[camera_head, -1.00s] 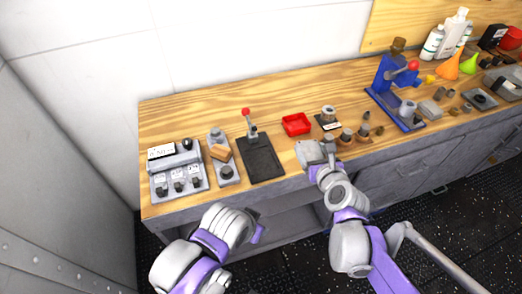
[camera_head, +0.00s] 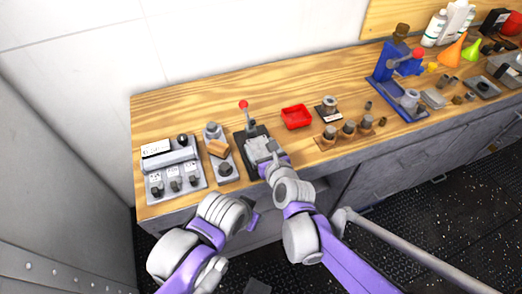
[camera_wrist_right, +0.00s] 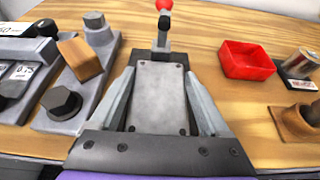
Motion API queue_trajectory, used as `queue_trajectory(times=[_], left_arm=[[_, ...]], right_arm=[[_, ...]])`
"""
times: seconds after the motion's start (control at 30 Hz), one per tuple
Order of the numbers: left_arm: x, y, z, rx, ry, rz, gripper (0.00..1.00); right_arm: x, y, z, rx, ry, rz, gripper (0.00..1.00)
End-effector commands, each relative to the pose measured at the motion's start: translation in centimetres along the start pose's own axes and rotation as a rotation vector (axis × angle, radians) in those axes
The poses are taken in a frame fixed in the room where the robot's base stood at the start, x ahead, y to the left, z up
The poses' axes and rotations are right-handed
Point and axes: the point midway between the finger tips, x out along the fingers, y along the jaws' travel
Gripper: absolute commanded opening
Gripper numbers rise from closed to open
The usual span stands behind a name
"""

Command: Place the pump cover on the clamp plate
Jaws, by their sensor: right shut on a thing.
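The clamp plate (camera_head: 241,150) is a dark flat base with a red-knobbed toggle clamp at its back. The pump cover, a grey rectangular plate with small corner holes, shows in the head view (camera_head: 258,144) and in the right wrist view (camera_wrist_right: 161,96). My right gripper (camera_head: 264,151) is shut on it, one finger along each side in the right wrist view (camera_wrist_right: 160,103). The cover is over the clamp plate, in front of the clamp; I cannot tell whether they touch. My left gripper (camera_head: 254,221) is low in front of the bench, its fingers unclear.
A fixture with a brown block (camera_wrist_right: 80,58) stands close left of the clamp plate, with a grey gauge box (camera_head: 172,165) beyond. A red tray (camera_head: 297,117) is to the right, then a wooden holder with knobs (camera_head: 347,130) and a blue press (camera_head: 390,78).

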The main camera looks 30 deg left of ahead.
Motion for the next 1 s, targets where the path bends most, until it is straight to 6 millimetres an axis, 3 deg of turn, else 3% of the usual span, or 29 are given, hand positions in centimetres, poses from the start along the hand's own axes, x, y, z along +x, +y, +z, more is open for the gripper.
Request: queue_trajectory(times=[0.1,0.5,0.53,0.63,0.87,1.0], left_arm=[[0.2,0.0,0.2,0.0,-0.001,0.0,0.5],[0.6,0.0,0.3,0.0,-0.002,0.0,0.5],[0.5,0.0,0.3,0.0,-0.002,0.0,0.5],[0.4,0.0,0.3,0.0,-0.002,0.0,0.5],[0.1,0.0,0.1,0.0,0.0,0.0,0.5],[0.1,0.0,0.1,0.0,0.0,0.0,0.5]], right_arm=[[0.5,0.0,-1.3,0.002,-0.001,-0.001,0.0],[0.7,0.0,-1.8,0.001,0.0,0.0,0.0],[0.7,0.0,-1.7,0.0,0.0,0.0,0.85],[0.7,0.0,-1.7,0.0,0.0,0.0,1.0],[0.5,0.0,-1.3,0.0,-0.001,0.0,1.0],[-1.2,0.0,-1.3,0.0,0.0,-0.001,1.0]])
